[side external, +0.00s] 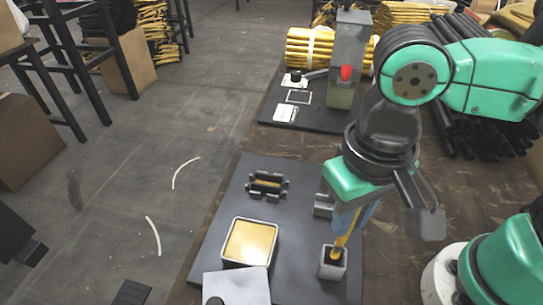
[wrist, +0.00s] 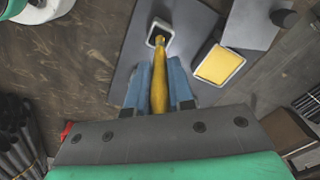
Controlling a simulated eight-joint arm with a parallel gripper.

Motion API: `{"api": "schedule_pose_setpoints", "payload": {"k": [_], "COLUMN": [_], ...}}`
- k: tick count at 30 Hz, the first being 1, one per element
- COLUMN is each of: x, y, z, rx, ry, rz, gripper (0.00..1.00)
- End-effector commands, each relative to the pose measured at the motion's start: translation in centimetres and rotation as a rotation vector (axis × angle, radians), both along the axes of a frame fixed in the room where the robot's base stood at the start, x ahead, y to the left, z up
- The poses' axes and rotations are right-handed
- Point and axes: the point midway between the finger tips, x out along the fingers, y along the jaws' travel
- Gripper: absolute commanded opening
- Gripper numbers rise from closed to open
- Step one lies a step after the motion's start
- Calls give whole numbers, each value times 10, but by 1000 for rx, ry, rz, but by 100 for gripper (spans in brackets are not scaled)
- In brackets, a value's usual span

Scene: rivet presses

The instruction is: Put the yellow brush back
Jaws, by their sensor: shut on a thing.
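The yellow brush (side external: 342,238) is upright and slightly tilted, with its lower end inside a small square grey holder (side external: 333,266). My gripper (side external: 352,220) is shut on the brush's handle, just above the holder. In the wrist view, the yellow brush (wrist: 158,85) runs between the blue fingers of my gripper (wrist: 159,85), and its far end is in the square opening of the holder (wrist: 160,32). The bottom of the brush is hidden inside the holder.
A square tray with a yellow surface (side external: 250,242) sits left of the holder on a dark grey board (side external: 222,218). A small dark fixture (side external: 267,184) stands behind it. A grey press with a red knob (side external: 347,72) stands farther back on the table.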

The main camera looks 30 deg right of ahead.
Motion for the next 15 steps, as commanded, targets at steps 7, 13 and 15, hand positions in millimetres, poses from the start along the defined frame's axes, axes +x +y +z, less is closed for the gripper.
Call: {"api": "schedule_pose_setpoints", "payload": {"k": [7, 13, 15], "x": [0, 0, 0], "y": [0, 0, 0], "z": [-25, -40, -41], "rx": [0, 0, 0], "ry": [0, 0, 0], "rz": [0, 0, 0], "gripper": [0, 0, 0]}}
